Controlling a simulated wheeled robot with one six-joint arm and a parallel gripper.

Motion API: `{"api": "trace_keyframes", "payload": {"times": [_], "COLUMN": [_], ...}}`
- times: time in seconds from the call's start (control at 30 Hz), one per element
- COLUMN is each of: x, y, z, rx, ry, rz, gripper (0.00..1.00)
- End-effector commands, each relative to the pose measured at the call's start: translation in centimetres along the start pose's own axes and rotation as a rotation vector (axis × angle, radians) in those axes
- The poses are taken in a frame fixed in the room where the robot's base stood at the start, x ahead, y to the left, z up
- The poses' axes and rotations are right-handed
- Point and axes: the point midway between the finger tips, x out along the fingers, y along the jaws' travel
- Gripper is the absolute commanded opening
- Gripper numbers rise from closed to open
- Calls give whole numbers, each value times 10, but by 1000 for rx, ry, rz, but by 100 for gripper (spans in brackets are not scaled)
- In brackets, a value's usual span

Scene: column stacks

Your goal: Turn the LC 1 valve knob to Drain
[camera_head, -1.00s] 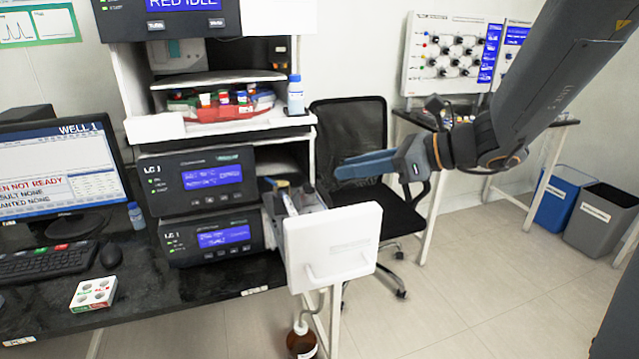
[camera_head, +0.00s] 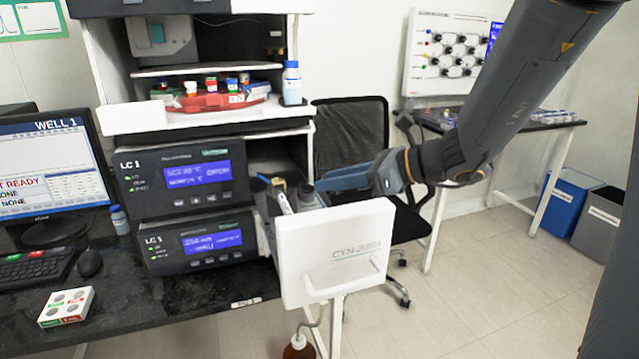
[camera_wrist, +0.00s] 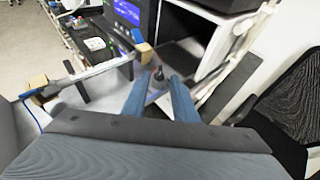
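The LC 1 stack (camera_head: 180,180) has an opened module with a white front panel (camera_head: 338,255) pulled out over the bench edge. In the wrist view, a small dark upright knob (camera_wrist: 158,74) stands on the module, just beyond and between my fingertips; it looks like the valve knob. Its Drain marking cannot be read. My gripper (camera_head: 325,184) reaches in from the right above the white panel, blue fingers pointing left. In the wrist view the fingers of my gripper (camera_wrist: 158,82) are apart with nothing between them.
A monitor (camera_head: 50,165), a keyboard (camera_head: 35,268) and a small white box with round wells (camera_head: 66,306) are on the bench at left. A black chair (camera_head: 350,135) stands behind my gripper. A brown bottle (camera_head: 299,348) sits below the panel.

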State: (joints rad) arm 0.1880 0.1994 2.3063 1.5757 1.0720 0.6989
Motion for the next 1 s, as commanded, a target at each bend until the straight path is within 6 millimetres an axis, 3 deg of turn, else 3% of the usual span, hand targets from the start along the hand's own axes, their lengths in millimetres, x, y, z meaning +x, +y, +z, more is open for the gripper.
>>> {"api": "trace_keyframes", "payload": {"times": [0.23,0.6,0.77,1.0], "x": [30,36,35,35], "y": [0,0,0,0], "z": [0,0,0,0], "rx": [0,-1,-1,-2], "ry": [1,1,1,0], "rz": [1,-1,-1,3], "gripper": [26,26,0,0]}}
